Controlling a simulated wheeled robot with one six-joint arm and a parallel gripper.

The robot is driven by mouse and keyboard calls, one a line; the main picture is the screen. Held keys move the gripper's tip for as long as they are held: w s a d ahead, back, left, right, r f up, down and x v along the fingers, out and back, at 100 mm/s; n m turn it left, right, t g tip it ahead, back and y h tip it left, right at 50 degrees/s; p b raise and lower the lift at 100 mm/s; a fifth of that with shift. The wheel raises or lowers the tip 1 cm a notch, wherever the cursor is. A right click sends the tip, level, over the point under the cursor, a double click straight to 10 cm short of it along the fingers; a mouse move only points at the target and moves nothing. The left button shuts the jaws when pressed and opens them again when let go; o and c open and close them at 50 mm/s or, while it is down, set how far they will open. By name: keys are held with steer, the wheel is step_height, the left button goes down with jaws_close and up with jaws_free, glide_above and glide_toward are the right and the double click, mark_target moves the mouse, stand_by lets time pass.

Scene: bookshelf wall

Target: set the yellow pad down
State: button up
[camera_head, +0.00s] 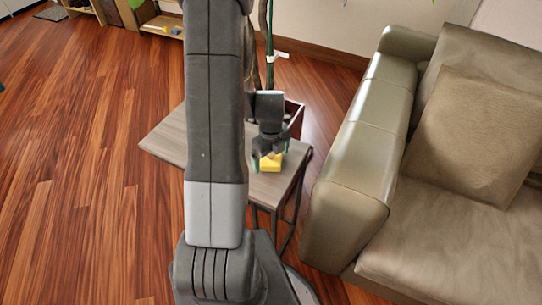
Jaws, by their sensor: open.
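The yellow pad (270,163) shows on the right part of a small grey wood-topped table (163,148). My gripper (269,158) is directly over the pad, pointing down, with its fingers apart at the pad's left and right sides. The pad appears to rest on the tabletop, near the table's right edge. The fingers hide part of the pad, and I cannot tell whether they touch it. My arm hides the middle of the table.
A dark red box (296,117) stands at the table's back right, partly hidden. A beige sofa (345,190) with a cushion (473,135) is close on the right. A low wooden shelf (160,22) is at the back. The wood floor (80,190) on the left is clear.

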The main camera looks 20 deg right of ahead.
step_height(320, 180, up, 12)
steer(key=shift+f+p, duration=0.1)
steer(key=shift+p, duration=0.5)
